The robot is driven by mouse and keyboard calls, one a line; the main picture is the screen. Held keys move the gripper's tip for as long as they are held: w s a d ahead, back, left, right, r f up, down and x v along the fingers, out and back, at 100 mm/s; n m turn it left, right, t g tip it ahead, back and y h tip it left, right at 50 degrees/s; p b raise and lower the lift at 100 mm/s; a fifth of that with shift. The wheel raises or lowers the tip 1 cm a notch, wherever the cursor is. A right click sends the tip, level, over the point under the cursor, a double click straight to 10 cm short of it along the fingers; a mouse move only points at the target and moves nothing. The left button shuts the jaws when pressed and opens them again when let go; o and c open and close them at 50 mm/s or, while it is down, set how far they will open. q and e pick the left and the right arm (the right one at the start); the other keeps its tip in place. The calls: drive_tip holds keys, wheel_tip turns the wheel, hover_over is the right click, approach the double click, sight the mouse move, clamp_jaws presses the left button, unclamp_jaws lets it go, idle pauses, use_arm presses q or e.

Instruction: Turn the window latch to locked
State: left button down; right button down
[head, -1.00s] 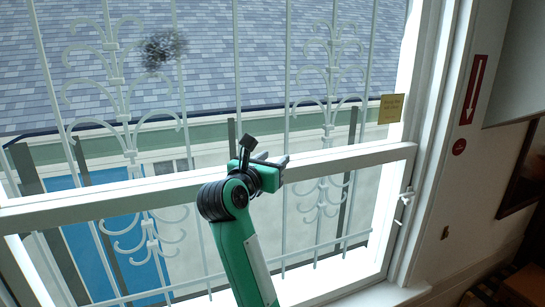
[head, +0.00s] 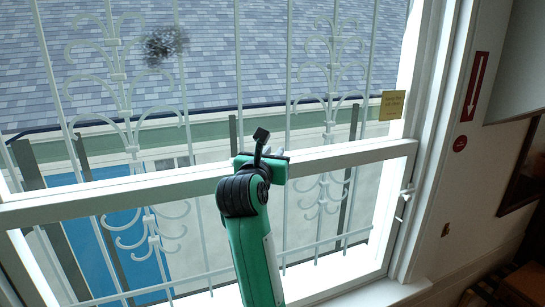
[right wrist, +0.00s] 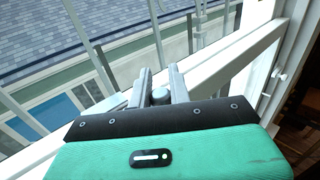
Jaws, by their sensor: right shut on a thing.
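The window latch (right wrist: 161,97) shows in the right wrist view as a small grey rounded piece on the white window rail (head: 350,158). It sits between the two grey fingers of my right gripper (right wrist: 160,72), which is shut on it. In the head view my right gripper (head: 300,151) is at the middle of the rail. Its green and black body hides most of the fingers and the latch, so I cannot tell the latch's exact angle. My left gripper is in neither view.
White scrollwork bars (head: 120,100) stand outside the glass. A white fitting (head: 405,195) is on the right window frame. A yellow note (head: 392,105) is on the upper pane. A red arrow sign (head: 474,86) is on the right wall. The sill below is clear.

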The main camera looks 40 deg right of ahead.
drive_tip(key=shift+w+d+n+t+y, duration=0.15)
drive_tip(key=shift+w+n+t+y, duration=0.1)
drive_tip(key=shift+n+t+y, duration=0.35)
drive_tip(key=shift+w+d+n+t+y, duration=0.1)
drive_tip(key=shift+w+n+t+y, duration=0.15)
drive_tip(key=shift+n+t+y, duration=0.3)
drive_tip(key=shift+w+n+t+y, duration=0.35)
drive_tip(key=shift+n+t+y, duration=0.25)
drive_tip(key=shift+y, duration=0.25)
drive_tip(key=shift+w+n+t+y, duration=0.3)
drive_tip(key=shift+n+t+y, duration=0.2)
drive_tip(key=shift+y, duration=0.3)
drive_tip(key=c, duration=1.3)
unclamp_jaws()
drive_tip(key=shift+w+d, duration=0.1)
drive_tip(key=shift+w, duration=0.05)
drive_tip(key=b+v, duration=0.6)
drive_tip(key=v, duration=0.7)
drive_tip(key=shift+s+b, duration=0.3)
